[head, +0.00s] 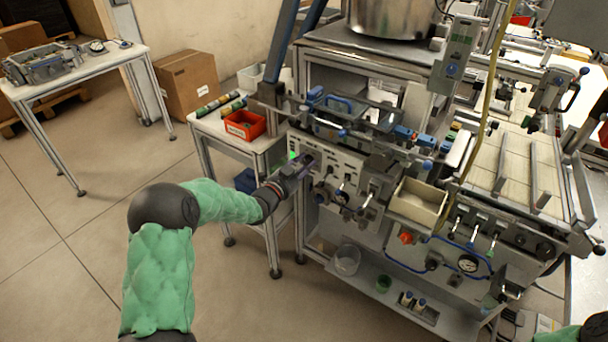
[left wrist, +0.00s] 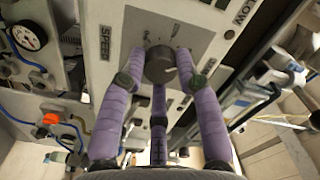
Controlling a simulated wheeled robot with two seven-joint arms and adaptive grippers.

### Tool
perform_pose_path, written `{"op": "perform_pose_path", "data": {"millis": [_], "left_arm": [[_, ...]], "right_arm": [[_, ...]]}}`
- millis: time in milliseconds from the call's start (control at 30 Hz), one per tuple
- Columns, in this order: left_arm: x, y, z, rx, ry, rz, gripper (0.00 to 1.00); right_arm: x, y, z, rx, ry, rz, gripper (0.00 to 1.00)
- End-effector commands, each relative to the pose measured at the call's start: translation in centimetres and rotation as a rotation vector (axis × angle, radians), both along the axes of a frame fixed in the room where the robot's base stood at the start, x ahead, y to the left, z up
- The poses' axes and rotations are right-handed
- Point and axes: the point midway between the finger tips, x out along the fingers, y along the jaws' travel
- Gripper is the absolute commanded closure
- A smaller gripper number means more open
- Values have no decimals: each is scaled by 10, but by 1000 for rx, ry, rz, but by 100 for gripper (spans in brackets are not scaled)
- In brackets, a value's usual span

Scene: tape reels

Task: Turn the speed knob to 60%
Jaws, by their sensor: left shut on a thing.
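The speed knob (left wrist: 160,66) is a dark round knob on a light panel (left wrist: 200,25), beside a label that reads SPEED (left wrist: 105,42). In the left wrist view, the purple fingers of my left gripper (left wrist: 160,72) are closed around the knob. Small marks show on the panel beside the knob, too small to read. In the head view, my left gripper (head: 303,165) is at the left end of the machine's front panel (head: 348,160) and hides the knob. My right gripper is not in view; only a bit of that arm shows at the bottom right corner.
A beige bin (head: 418,203) and several levers stand right of the knob. A red bin (head: 245,124) sits on a side table left of the panel. A FLOW label (left wrist: 243,12) and a pressure gauge (left wrist: 29,36) show in the left wrist view.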

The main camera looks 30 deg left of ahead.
Motion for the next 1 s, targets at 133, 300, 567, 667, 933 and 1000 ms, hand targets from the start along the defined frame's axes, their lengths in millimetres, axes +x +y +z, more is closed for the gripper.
{"op": "perform_pose_path", "data": {"millis": [133, 300, 567, 667, 933, 1000], "left_arm": [[-1, 1, -9, 138, -3, 2, 100], [-1, 1, -8, 298, -15, 2, 100], [-1, 2, -4, 544, -34, 2, 100], [-1, 2, -4, 637, -40, 1, 100], [-1, 2, -2, 860, -59, 2, 100], [-1, 2, -2, 906, -62, 2, 100]], "right_arm": [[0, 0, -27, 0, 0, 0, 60], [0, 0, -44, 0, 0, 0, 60], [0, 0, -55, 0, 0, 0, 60], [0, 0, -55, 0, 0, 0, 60], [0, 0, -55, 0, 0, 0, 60], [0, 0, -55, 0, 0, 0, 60]]}}
